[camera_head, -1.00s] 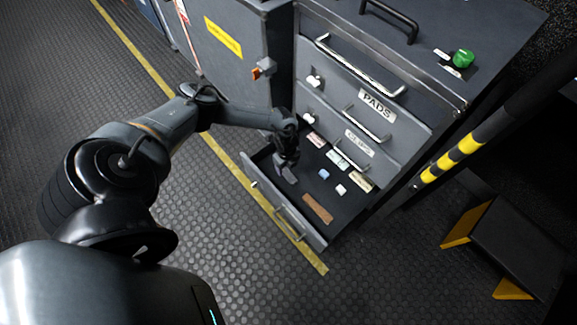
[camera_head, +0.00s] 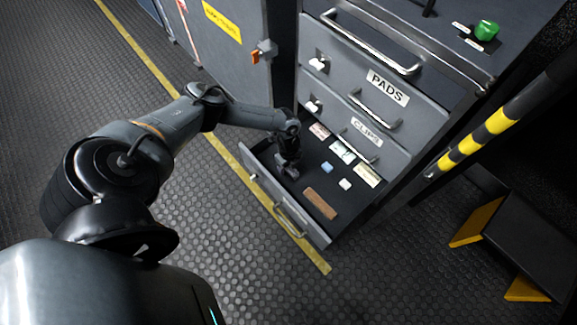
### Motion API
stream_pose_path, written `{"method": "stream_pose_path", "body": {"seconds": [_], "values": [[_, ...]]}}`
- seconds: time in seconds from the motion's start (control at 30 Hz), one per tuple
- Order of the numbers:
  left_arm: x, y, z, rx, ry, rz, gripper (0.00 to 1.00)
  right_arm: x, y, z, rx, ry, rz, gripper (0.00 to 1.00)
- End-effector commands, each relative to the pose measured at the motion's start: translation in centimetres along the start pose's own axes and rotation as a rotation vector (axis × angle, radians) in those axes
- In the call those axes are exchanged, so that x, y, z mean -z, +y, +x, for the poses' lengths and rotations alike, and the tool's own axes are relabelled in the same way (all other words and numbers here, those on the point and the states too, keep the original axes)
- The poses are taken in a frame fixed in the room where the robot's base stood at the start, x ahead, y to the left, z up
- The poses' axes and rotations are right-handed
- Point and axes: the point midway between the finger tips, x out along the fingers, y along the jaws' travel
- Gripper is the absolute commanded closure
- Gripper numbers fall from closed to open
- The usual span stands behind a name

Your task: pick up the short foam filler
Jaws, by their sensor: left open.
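The open bottom drawer (camera_head: 283,212) holds several small pieces. A brown oblong block (camera_head: 321,203) lies toward its front. A small blue block (camera_head: 326,168) and a small whitish block (camera_head: 345,184) lie near the middle. I cannot tell for sure which piece is the short foam filler. My left gripper (camera_head: 287,172) is open and points down into the drawer's left part, left of the blue block. A small greyish shape shows at its fingertips; I cannot tell if it is a piece or part of the gripper. My right gripper is not in view.
Pale cards or labels, one of them cream (camera_head: 367,175), lie along the drawer's back. Closed drawers marked PADS (camera_head: 387,88) and CLIPS (camera_head: 364,137) stand above. A striped yellow-black post (camera_head: 480,142) and a step (camera_head: 525,235) stand at right. The floor in front is clear.

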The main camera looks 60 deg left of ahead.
Motion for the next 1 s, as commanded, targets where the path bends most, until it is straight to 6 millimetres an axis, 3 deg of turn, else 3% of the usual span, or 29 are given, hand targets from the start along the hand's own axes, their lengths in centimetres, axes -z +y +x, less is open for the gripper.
{"method": "stream_pose_path", "body": {"seconds": [0.17, 0.53, 1.0], "values": [[0.00, -0.01, -0.11, 0.000, 0.000, 0.000, 0.36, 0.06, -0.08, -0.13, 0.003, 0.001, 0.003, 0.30], [-0.01, 0.00, -0.09, 0.000, 0.000, 0.000, 0.92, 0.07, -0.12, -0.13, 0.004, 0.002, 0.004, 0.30], [-0.02, 0.05, -0.32, -0.001, -0.001, 0.000, 0.93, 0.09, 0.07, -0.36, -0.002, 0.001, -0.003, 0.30]]}}
